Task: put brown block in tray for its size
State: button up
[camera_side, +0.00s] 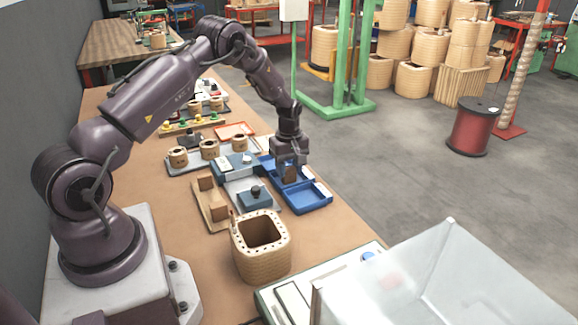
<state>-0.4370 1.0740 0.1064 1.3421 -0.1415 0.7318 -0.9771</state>
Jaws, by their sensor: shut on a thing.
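My gripper (290,166) points down over the blue tray (312,205) and is shut on a brown block (289,174). The block shows as a small dark brown piece between the fingers. The blue tray has more than one compartment, and pale labels sit along its right edge. The block hangs at or just above the tray, near its middle; I cannot tell whether it touches the tray floor. The front compartment looks empty. The gripper hides part of the tray behind it.
A blue-grey block with a black knob (255,197) stands left of the tray, beside a wooden fixture (211,203). A square wound coil (262,249) stands in front. Small coils (209,149) stand behind on a rack. A clear box (430,280) fills the front right.

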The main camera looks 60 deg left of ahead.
aim_at(289, 169)
jog(key=o, duration=1)
jog(key=s+d+r+m+t, duration=0.1)
jog(key=d+r+m, duration=0.15)
jog(key=r, duration=0.85)
jog(key=s+d+r+m, duration=0.1)
jog(key=d+r, duration=0.3)
jog(key=r, duration=0.7)
jog(key=s+d+r+m+t, duration=0.3)
jog(key=s+d+r+m, duration=0.6)
jog(key=s+d+r, duration=0.3)
jog(key=shift+s+d+f+m+t, duration=0.35)
jog(key=shift+s+d+m, duration=0.55)
jog(key=shift+s, duration=0.75)
jog(key=shift+s+d+f+m+t, duration=0.2)
jog(key=shift+s+d+f+m, duration=0.2)
jog(key=shift+s+d+m, duration=0.9)
jog(key=shift+s+d+f+m+t, duration=0.25)
jog(key=shift+s+d+f+m, duration=0.25)
jog(key=shift+s, duration=1.5)
